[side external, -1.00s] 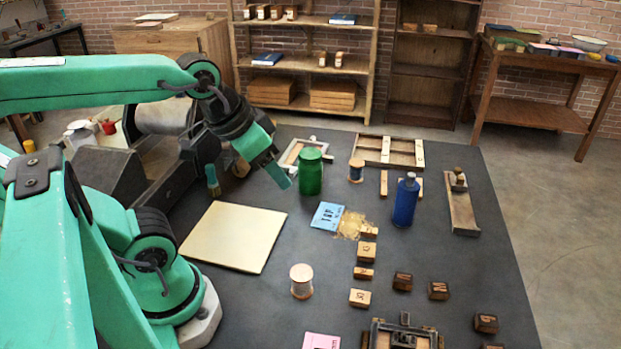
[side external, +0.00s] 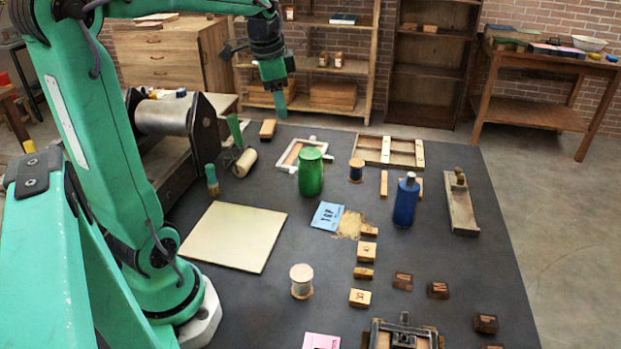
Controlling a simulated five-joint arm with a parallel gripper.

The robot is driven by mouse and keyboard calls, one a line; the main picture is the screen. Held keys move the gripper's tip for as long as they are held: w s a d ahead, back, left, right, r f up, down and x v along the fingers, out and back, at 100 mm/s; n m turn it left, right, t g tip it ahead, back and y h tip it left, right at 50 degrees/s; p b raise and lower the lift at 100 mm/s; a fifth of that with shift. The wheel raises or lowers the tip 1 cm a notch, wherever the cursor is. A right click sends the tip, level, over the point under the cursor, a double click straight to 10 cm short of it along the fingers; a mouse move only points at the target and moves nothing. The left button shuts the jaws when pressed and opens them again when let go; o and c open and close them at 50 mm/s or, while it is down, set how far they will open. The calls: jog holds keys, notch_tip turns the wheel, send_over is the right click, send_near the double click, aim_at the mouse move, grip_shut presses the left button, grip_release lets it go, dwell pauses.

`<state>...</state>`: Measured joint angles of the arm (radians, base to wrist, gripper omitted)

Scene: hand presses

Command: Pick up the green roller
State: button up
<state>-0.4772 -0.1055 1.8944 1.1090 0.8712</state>
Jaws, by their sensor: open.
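A roller with a pale cylinder (side external: 245,163) and a green handle (side external: 235,131) lies on the dark tabletop at the left rear, beside the grey press. I take this to be the green roller. My gripper (side external: 279,98) is open and empty, pointing down, raised above the rear of the table. In the picture it is up and to the right of the roller, clearly apart from it. One finger with a teal tip shows plainly; the other is hard to make out.
A green jar (side external: 311,172) and a white-edged frame (side external: 288,153) stand right of the roller. A green-handled brush (side external: 212,181) stands in front of it. A wooden block (side external: 267,129) lies behind. A cream board (side external: 234,236) lies nearer. A blue bottle (side external: 405,201) stands farther right.

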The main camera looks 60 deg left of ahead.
jog(key=w+a+f+m+g, duration=0.1)
jog(key=a+f+m, duration=0.15)
jog(key=a, duration=1.05)
jog(key=m+g+h, duration=0.1)
jog(key=m, duration=0.1)
send_over(230, 116)
jog(key=f, duration=0.5)
jog(key=shift+w+f, duration=0.2)
jog(key=shift+f, duration=0.15)
jog(key=shift+s+a+f, duration=0.1)
jog(key=shift+s+f, duration=0.05)
jog(key=shift+f, duration=3.75)
jog(key=shift+r, duration=0.1)
grip_shut()
